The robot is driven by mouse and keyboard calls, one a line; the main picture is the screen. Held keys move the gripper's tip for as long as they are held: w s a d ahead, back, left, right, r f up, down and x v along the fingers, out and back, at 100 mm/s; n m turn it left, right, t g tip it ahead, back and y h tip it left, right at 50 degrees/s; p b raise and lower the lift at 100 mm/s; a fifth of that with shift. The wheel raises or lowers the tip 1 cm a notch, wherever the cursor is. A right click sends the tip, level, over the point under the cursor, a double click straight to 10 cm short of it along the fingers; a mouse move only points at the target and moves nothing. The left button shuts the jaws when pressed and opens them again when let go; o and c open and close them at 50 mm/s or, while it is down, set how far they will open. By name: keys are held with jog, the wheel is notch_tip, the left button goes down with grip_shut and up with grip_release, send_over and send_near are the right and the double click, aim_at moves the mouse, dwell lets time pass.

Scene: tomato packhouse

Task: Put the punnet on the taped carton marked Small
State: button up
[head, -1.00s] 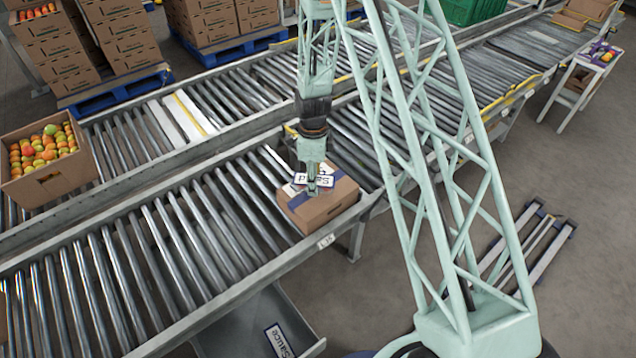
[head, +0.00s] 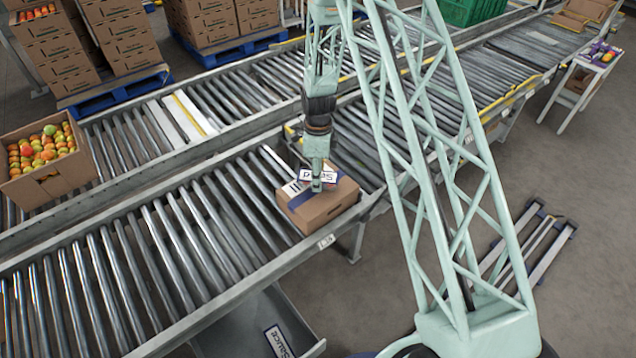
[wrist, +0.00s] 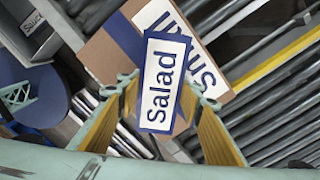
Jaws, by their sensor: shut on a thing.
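My gripper (head: 317,186) is over a brown carton (head: 325,208) on the near roller conveyor. Its fingers, yellow in the wrist view (wrist: 160,95), are shut on a flat-looking thing with a white, blue-edged face reading "Salad" (wrist: 163,85); it also shows in the head view (head: 318,176). I cannot tell whether this is the punnet; no other punnet is clear. The carton also shows in the wrist view (wrist: 105,55), with blue tape and a white label. The held thing covers part of the label, so its word cannot be read fully. I cannot tell whether held thing and carton touch.
An open box of tomatoes (head: 45,185) stands at the left on the conveyor. A grey bin marked "Sauce" (head: 250,325) sits below the near conveyor edge. The rollers (head: 170,240) left of the carton are clear. A small white stand (head: 585,75) is at the right.

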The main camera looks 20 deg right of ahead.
jog(key=shift+f, duration=0.95)
jog(key=shift+f, duration=0.1)
jog(key=o, duration=0.9)
jog(key=shift+r+p, duration=0.8)
jog(key=shift+r, duration=5.35)
